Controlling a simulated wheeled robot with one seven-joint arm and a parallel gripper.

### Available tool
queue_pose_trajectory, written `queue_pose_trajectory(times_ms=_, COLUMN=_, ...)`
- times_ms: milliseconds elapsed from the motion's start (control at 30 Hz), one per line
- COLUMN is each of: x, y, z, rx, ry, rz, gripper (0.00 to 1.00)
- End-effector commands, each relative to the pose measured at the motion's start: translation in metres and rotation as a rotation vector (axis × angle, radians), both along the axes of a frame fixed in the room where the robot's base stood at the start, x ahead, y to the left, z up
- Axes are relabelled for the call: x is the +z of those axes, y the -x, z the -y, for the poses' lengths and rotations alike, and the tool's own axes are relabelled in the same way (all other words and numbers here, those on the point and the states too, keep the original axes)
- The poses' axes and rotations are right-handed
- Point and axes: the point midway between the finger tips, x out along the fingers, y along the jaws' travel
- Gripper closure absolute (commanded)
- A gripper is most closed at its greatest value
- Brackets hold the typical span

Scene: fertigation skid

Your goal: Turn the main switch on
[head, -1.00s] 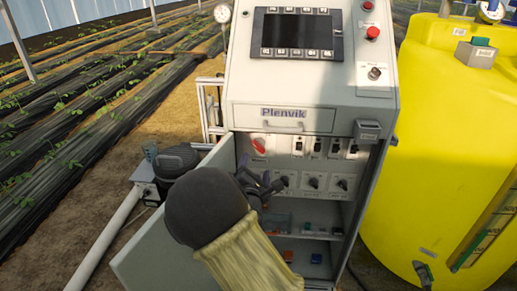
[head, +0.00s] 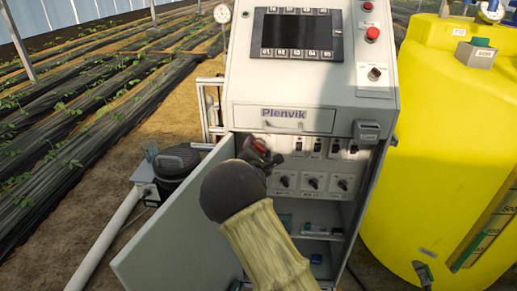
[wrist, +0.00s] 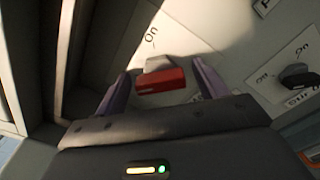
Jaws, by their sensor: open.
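The main switch is a red rotary knob at the upper left of the switch panel inside the open cabinet. In the wrist view the red knob (wrist: 161,81) sits between the two purple fingers of my gripper (wrist: 165,84), with a gap visible on at least its right side. An "On" mark (wrist: 150,38) shows on the pale plate above it. In the head view the knob (head: 259,146) is mostly hidden by my gripper (head: 264,157). My gripper is open around the knob; whether a finger touches it I cannot tell.
A black rotary switch (wrist: 297,76) sits right of the knob in the wrist view. More toggles and knobs fill the panel (head: 322,165). The open cabinet door (head: 178,240) stands left of my arm. A yellow tank (head: 435,170) stands right of the cabinet.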

Motion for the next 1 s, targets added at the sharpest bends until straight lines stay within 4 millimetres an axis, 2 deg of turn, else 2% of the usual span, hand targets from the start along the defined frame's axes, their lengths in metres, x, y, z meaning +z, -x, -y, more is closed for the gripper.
queue_pose_trajectory(times_ms=67, x=0.0, y=0.0002, z=0.0, rx=0.0, ry=0.0, rz=0.0, gripper=0.29)
queue_pose_trajectory(times_ms=300, x=0.0001, y=0.0004, z=0.0, rx=0.0, ry=0.0, rz=0.0, gripper=0.73)
queue_pose_trajectory(times_ms=667, x=0.0001, y=0.0004, z=0.0001, rx=-0.001, ry=-0.032, rz=0.002, gripper=0.73)
queue_pose_trajectory(times_ms=1000, x=-0.0003, y=0.0003, z=0.0006, rx=0.0, ry=-0.205, rz=0.008, gripper=0.73)
